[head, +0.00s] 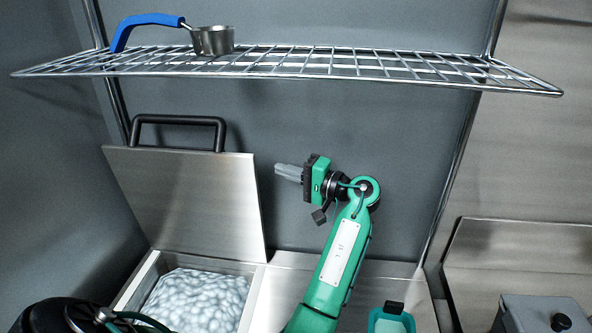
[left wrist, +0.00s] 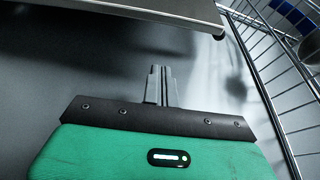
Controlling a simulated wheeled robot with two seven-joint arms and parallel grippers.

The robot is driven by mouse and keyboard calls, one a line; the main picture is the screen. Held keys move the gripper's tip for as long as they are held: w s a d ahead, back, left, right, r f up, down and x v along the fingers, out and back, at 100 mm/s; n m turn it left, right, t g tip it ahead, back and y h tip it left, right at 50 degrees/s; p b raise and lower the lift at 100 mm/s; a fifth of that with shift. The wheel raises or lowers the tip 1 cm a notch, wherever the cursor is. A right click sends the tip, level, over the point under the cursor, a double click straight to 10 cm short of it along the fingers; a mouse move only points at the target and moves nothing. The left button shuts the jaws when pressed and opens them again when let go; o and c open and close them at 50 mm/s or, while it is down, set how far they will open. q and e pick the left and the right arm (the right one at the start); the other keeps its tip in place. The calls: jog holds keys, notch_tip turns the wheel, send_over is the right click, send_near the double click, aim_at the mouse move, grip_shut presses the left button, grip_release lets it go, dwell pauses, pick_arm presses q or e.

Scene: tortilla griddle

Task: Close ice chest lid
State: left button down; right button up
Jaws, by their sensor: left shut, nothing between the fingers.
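The ice chest lid (head: 190,195) is a flat steel panel. It stands raised and open at the back of the chest, with a black bar handle (head: 178,122) along its top edge. The open ice chest (head: 256,283) is full of white ice (head: 197,300). My left gripper (head: 284,171) is shut and empty. It points left, a little to the right of the lid's upper right edge and apart from it in the picture. In the left wrist view its fingers (left wrist: 160,84) are together, and a steel panel edge (left wrist: 160,8), probably the lid, crosses the top. My right gripper is not seen.
A wire shelf (head: 370,63) spans above my left gripper and the lid. A steel cup (head: 213,41) with a blue handle (head: 140,21) sits on it. A grey box with a black knob (head: 561,321) stands at the lower right. The grey back wall is behind.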

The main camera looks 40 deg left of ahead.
pick_arm(q)
jog(key=s+a+p, duration=0.1)
jog(key=s+p, duration=0.1)
jog(key=s+a+p, duration=0.2)
jog(key=shift+s+f, duration=0.15)
dwell(0.5)
